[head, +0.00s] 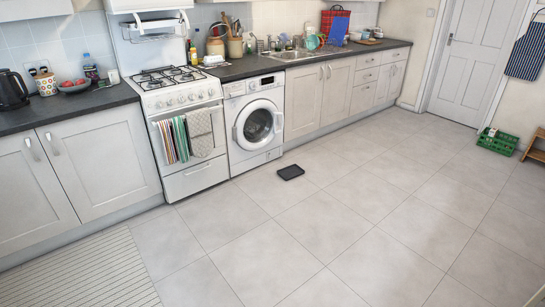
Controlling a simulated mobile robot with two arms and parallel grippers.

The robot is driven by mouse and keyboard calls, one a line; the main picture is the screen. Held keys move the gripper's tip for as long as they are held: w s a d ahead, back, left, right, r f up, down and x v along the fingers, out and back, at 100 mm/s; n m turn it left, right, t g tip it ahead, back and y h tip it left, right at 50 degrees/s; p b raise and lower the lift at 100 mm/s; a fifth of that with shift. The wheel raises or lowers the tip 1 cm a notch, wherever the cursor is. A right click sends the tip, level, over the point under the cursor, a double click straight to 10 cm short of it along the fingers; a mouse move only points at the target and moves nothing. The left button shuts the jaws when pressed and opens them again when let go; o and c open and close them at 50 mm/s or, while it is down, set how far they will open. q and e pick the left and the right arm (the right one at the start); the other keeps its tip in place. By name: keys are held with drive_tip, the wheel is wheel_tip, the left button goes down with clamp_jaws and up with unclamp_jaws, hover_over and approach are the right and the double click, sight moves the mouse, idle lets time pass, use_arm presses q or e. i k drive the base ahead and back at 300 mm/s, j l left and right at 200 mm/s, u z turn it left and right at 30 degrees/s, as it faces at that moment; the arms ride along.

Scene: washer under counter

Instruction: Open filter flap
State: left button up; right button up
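The white washing machine (235,151) stands under the dark counter, between the cooker and the grey sink cabinets. Its round door (258,125) looks shut. The filter flap (273,155) is at the low right of the front and is too small to make out clearly; nothing visibly sticks out there. A shallow black tray (291,172) lies on the floor in front of the machine's lower right corner, apart from it. Neither of my grippers is in view.
A white cooker (196,180) with towels on its rail stands left of the washer. A striped mat (80,275) lies at the front left. A green crate (497,141) and a wooden stool (535,145) are far right. The middle tiled floor is clear.

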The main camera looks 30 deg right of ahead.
sight(275, 152)
drive_tip(key=i+l+z, duration=0.35)
drive_tip(key=i+z, duration=0.3)
drive_tip(key=i, duration=0.25)
drive_tip(key=i+l+z, duration=0.1)
drive_tip(key=i+z, duration=0.2)
drive_tip(key=i, duration=2.3)
